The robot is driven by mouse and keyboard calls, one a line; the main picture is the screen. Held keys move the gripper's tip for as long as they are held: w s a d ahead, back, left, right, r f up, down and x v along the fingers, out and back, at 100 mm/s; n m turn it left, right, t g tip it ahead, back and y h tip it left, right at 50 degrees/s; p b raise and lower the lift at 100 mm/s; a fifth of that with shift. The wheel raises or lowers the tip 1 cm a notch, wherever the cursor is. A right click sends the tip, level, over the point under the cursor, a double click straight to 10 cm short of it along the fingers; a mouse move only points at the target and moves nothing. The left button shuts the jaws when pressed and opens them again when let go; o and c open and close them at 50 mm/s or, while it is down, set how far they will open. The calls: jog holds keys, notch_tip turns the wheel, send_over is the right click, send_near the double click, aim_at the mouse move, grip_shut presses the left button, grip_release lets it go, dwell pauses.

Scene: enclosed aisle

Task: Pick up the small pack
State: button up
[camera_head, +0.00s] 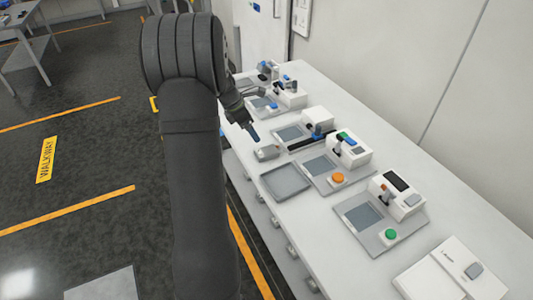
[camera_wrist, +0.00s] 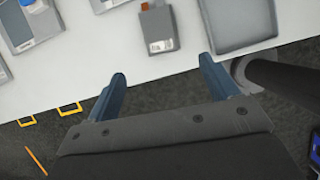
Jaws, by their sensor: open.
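The small pack (camera_head: 267,153) is a grey block lying on the long white bench near its front edge, beside a grey tray. In the wrist view the small pack (camera_wrist: 159,30) shows a white label on its near end and an orange-brown piece at its far end. My gripper (camera_wrist: 162,70) is open and empty, with its two blue fingers apart and the pack beyond the gap between them. In the head view my gripper (camera_head: 251,131) is close to the pack, partly hidden by my arm. Neither finger appears to touch the pack.
The grey tray (camera_head: 286,182) lies right of the pack in the wrist view (camera_wrist: 240,45). Several white devices with grey plates stand along the bench (camera_head: 330,89), one with an orange button (camera_head: 338,179), one with a green button (camera_head: 390,234). A wall closes the back.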

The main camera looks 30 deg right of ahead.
send_near(266, 151)
notch_tip(266, 151, down, 2)
jog(key=shift+s+d+f, duration=0.1)
jog(key=shift+s, duration=0.05)
jog(key=shift+d+x, duration=0.15)
jog(key=shift+x, duration=1.4)
jog(key=shift+d+x, duration=0.1)
jog(key=shift+x, duration=1.45)
jog(key=c, duration=1.1)
jog(key=shift+c, duration=0.2)
jog(key=shift+r, duration=0.25)
